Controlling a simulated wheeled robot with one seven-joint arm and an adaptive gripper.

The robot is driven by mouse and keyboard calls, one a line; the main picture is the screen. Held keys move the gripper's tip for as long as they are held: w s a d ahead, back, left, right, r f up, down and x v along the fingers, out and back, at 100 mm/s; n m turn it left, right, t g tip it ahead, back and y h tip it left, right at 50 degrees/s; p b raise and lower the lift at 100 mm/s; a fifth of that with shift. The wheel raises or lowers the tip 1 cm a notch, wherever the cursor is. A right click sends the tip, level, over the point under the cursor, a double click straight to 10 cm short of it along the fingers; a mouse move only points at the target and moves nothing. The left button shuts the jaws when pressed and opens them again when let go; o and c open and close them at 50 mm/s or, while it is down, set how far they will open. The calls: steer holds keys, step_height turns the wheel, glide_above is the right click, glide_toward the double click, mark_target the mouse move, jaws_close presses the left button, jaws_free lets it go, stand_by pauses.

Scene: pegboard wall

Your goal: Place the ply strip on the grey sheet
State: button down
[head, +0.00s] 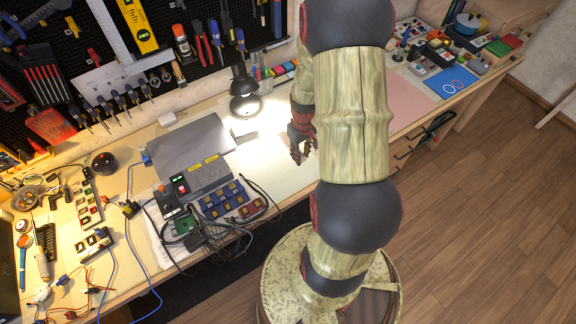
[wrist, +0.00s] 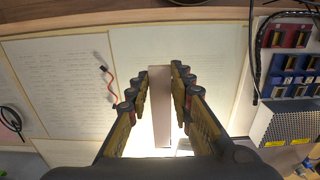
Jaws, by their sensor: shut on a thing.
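The ply strip (wrist: 160,112) is a narrow, pale brownish piece, seen lengthwise between the two fingers of my gripper (wrist: 161,86) in the wrist view. My gripper is shut on it, with the fingers along its two long sides. In the head view my gripper (head: 301,148) is over the brightly lit part of the bench, to the right of the grey sheet; I cannot make out the strip there. The grey sheet (head: 188,142) lies flat on the bench, left of the lamp, and its visible surface looks bare.
A grey box with yellow labels (head: 205,177) and blue and red parts (head: 232,200) stand in front of the sheet. The black lamp (head: 244,98) is behind my gripper. Pale written sheets (wrist: 65,80) and a red wire (wrist: 110,85) lie below it.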

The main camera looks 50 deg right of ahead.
steer(key=b, duration=0.1)
glide_above(288, 170)
steer(key=f, duration=0.5)
steer(key=shift+d+f, duration=0.2)
step_height(288, 170, down, 4)
steer(key=shift+a+r+b, duration=0.1)
steer(key=shift+r+b, duration=0.15)
steer(key=shift+b, duration=0.4)
steer(key=c, duration=1.7)
jaws_free()
steer(key=shift+o, duration=0.6)
